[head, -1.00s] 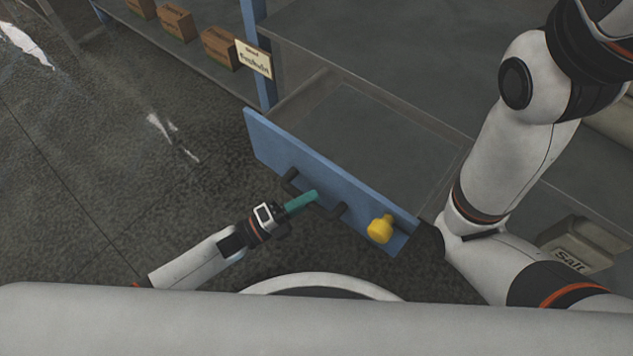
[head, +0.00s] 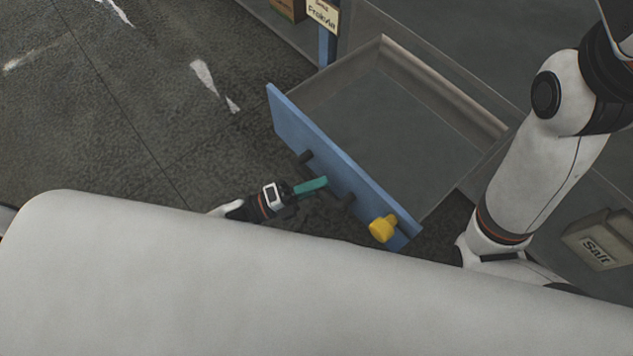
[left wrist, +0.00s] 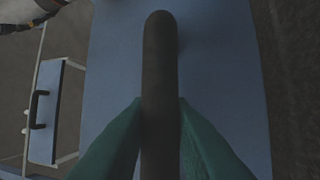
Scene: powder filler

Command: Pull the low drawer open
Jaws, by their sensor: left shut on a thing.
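The low drawer has a blue front (head: 350,180) and stands well out from the shelf unit, with its empty grey inside (head: 400,125) in view. A dark bar handle (head: 306,156) is on its front, and a yellow knob (head: 382,229) sits near its right end. My left gripper (head: 322,183) is at the handle with its green fingers. In the left wrist view the fingers close on both sides of the dark handle bar (left wrist: 160,70), in front of the blue panel (left wrist: 225,70). My right arm (head: 520,180) is at the right; its gripper is out of the picture.
A label card (head: 323,14) hangs at the blue post (head: 327,45). The floor (head: 130,110) left of the drawer is clear. Another blue panel with a handle (left wrist: 55,110) shows in the left wrist view.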

